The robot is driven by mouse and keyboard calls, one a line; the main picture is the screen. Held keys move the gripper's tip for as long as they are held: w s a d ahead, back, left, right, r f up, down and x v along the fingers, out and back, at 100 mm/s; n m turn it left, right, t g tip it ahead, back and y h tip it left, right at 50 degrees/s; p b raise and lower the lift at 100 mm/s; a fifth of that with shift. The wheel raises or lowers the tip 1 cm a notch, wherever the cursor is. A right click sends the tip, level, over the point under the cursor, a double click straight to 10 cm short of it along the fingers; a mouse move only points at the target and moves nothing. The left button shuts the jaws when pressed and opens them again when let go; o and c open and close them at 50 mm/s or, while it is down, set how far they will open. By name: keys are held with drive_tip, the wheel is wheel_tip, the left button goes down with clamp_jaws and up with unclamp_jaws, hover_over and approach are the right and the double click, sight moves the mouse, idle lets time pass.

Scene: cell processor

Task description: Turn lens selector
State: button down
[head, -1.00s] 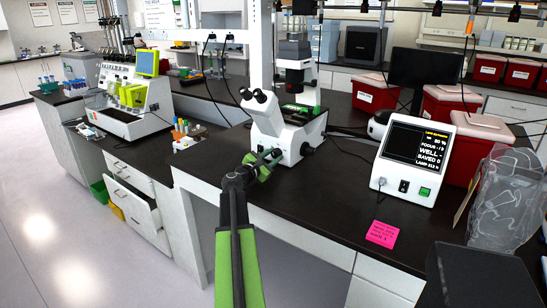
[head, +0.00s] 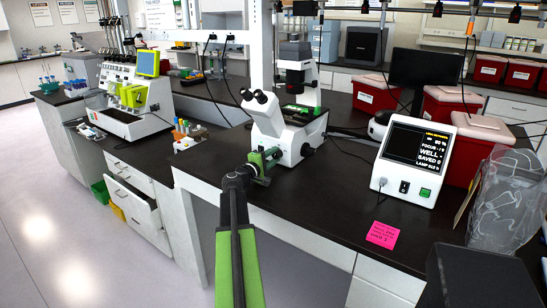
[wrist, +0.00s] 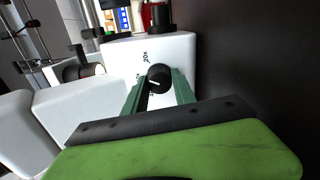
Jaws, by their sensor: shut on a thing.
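The white microscope (head: 265,120) stands on the black bench with its eyepieces toward the left. Its lens selector is a round black knob (wrist: 159,73) with a white pointer line, on the white side face in the wrist view. In the head view my gripper (head: 270,160) reaches the microscope's lower front, and the knob is hidden there.
A white display unit (head: 418,158) with a lit screen stands right of the microscope. A pink note (head: 383,234) lies near the bench front edge. Red bins (head: 480,140) and a clear bag (head: 503,200) are at the right. The bench between note and microscope is clear.

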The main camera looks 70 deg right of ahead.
drive_tip(key=m, duration=0.4)
drive_tip(key=shift+m, duration=0.7)
drive_tip(key=c, duration=1)
unclamp_jaws()
drive_tip(key=shift+a, duration=0.1)
drive_tip(key=v, duration=1.6)
drive_tip(key=shift+a, duration=0.25)
drive_tip(key=shift+w+a, duration=0.1)
drive_tip(key=shift+a, duration=0.3)
